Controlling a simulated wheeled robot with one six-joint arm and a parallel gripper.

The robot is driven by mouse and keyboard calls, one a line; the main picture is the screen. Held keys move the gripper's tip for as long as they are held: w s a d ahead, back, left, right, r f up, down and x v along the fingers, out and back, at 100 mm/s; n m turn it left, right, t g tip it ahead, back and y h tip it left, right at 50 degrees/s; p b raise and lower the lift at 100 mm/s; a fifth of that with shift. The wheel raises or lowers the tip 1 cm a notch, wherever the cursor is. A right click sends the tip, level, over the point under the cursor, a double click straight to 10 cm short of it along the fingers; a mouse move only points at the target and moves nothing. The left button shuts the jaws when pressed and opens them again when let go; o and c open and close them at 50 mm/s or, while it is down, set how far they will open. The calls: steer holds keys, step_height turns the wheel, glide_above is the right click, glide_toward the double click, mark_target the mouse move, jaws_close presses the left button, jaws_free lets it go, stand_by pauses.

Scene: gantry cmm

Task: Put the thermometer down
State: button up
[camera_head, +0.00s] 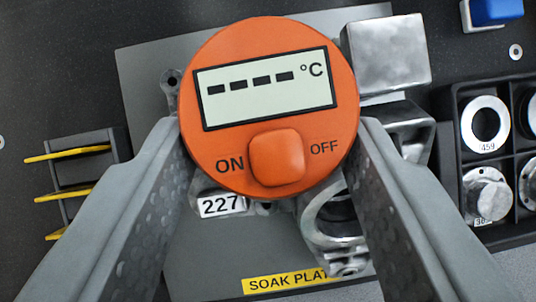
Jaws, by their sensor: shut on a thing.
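The thermometer (230,163) is an orange disc with a grey display showing four dashes and °C. An orange knob sits below the display between the words ON and OFF. My gripper (270,140) is shut on it, with one grey finger at its left side and one at its right. The thermometer faces the camera and hides what lies straight behind it. I cannot tell how far it is from the surface below. Beneath it is a grey soak plate (215,265) with a yellow label, partly covered.
Metal parts stand on the plate, including a block (388,52) at upper right and a part tagged 227 (222,206). A black compartment tray (448,125) with metal pieces is at right. A rack with yellow strips (68,153) is at left. A blue object (497,10) is at top right.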

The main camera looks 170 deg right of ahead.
steer(key=shift+f, duration=0.15)
steer(key=o, duration=1)
steer(key=v, duration=1.2)
steer(key=shift+d, duration=0.1)
steer(key=s+d+r+t, duration=0.3)
steer(key=s+d, duration=0.3)
steer(key=s, duration=0.2)
steer(key=s+d+r+t, duration=0.3)
steer(key=s+d+t, duration=0.1)
steer(key=s+d, duration=0.3)
steer(key=s+d+r+m+t, duration=0.1)
steer(key=s+d+r+t, duration=0.2)
steer(key=s+d, duration=0.3)
steer(key=s+t, duration=0.1)
steer(key=s, duration=0.4)
steer(key=shift+d+h, duration=0.3)
steer(key=shift+d, duration=0.05)
